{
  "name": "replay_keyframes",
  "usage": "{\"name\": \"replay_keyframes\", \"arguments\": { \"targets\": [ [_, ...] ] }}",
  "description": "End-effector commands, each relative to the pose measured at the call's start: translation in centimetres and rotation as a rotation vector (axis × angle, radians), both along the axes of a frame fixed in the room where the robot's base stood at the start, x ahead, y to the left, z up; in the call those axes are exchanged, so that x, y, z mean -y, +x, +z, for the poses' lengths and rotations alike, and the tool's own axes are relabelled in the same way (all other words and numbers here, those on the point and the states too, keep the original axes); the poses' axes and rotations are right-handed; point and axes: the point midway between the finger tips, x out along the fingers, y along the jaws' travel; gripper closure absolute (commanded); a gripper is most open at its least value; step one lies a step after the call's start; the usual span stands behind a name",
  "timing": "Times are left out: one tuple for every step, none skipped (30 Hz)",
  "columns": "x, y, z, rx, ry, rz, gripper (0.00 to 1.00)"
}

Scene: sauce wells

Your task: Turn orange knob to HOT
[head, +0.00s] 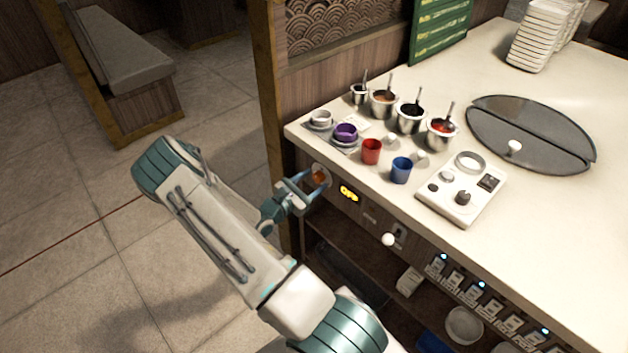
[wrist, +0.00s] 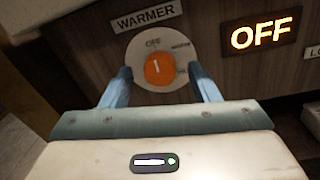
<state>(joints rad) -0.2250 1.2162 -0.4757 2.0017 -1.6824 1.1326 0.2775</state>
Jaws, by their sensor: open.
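The orange knob (wrist: 160,71) sits on a round white dial plate below a WARMER label (wrist: 146,16) in the wrist view. A pale line on the knob points up, near the word OFF on the plate. More lettering at the plate's upper right is too small to read surely. The display (wrist: 265,33) to the right reads OFF. In the head view the knob (head: 320,177) is on the counter's front panel. My gripper (wrist: 163,76) is open, with one blue finger on each side of the knob. I cannot tell whether the fingers touch it.
The counter top (head: 330,146) overhangs the panel just above the knob. A red cup (head: 371,151) and a blue cup (head: 401,170) stand near its edge. A white ball-shaped handle (head: 388,239) sticks out to the lower right. Open floor lies to the left.

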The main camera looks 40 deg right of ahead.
Motion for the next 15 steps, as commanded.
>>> {"name": "replay_keyframes", "arguments": {
  "targets": [
    [0.49, 0.02, -0.01, 0.000, 0.000, -0.001, 0.45],
    [0.70, 0.04, -0.01, 0.000, 0.000, -0.001, 0.45],
    [0.90, 0.09, -0.02, 0.000, 0.000, 0.000, 0.45],
    [1.01, 0.12, 0.00, 0.000, 0.000, 0.000, 0.45],
    [1.09, 0.14, 0.00, 0.000, 0.000, 0.000, 0.45],
    [1.15, 0.15, 0.00, 0.000, 0.000, 0.000, 0.45],
    [1.18, 0.16, 0.00, 0.000, 0.000, 0.000, 0.45],
    [1.19, 0.16, 0.00, 0.000, 0.000, 0.000, 0.45],
    [1.19, 0.16, 0.00, 0.000, 0.000, 0.000, 0.45],
    [1.19, 0.16, 0.00, 0.000, 0.000, 0.000, 0.45],
    [1.18, 0.16, 0.00, 0.000, 0.000, 0.000, 0.45],
    [1.18, 0.15, 0.00, 0.000, 0.000, 0.000, 0.45],
    [1.18, 0.15, 0.01, 0.000, 0.000, 0.000, 0.45],
    [1.18, 0.15, 0.01, 0.000, 0.000, 0.000, 0.53],
    [1.17, 0.15, 0.01, 0.000, 0.000, 0.000, 0.64]
  ]
}}
